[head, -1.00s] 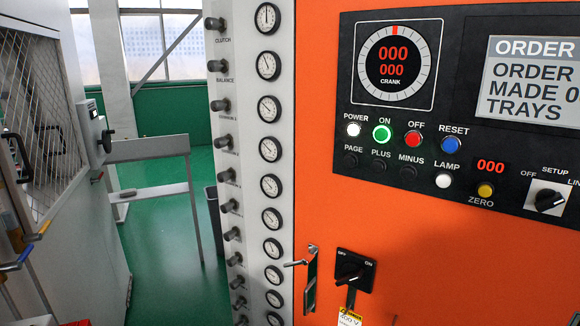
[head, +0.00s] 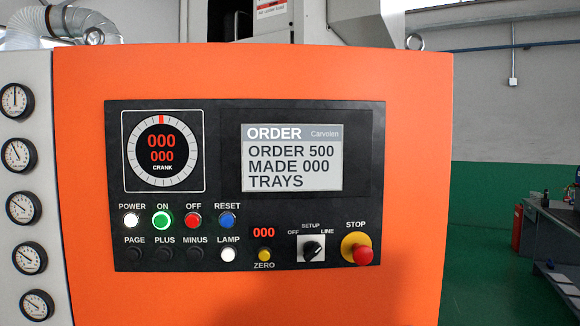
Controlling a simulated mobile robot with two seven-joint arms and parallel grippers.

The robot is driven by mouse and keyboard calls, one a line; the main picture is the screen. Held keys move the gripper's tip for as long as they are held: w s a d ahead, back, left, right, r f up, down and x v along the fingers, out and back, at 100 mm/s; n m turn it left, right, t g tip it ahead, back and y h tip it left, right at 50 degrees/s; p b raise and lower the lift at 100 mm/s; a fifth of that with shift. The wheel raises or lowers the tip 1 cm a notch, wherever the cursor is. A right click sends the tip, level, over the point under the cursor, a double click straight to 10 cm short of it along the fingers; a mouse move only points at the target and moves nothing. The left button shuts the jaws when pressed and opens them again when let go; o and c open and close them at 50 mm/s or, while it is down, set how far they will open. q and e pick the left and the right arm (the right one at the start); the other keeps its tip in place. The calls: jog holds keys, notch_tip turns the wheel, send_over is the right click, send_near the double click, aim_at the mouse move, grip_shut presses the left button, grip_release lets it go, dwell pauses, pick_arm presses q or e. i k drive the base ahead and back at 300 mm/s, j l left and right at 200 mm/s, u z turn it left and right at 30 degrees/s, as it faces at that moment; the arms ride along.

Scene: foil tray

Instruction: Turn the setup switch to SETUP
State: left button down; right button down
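The setup switch (head: 312,249) is a black rotary knob on a white square plate, low on the black control panel (head: 380,200). Its labels read OFF at left, SETUP above and LINE at right. The knob's handle looks slanted, but its mark is too small to tell which label it points at. Neither of my grippers is in the head view, so nothing is seen touching the switch.
A red STOP button (head: 362,255) on a yellow base sits right beside the switch. The yellow ZERO button (head: 264,254) is to its left. The screen (head: 291,158) reads ORDER 500, MADE 000 TRAYS. Gauges (head: 24,208) line the left; a workbench (head: 550,235) stands far right.

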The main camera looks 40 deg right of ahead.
aim_at(311, 249)
jog(key=z, duration=1.35)
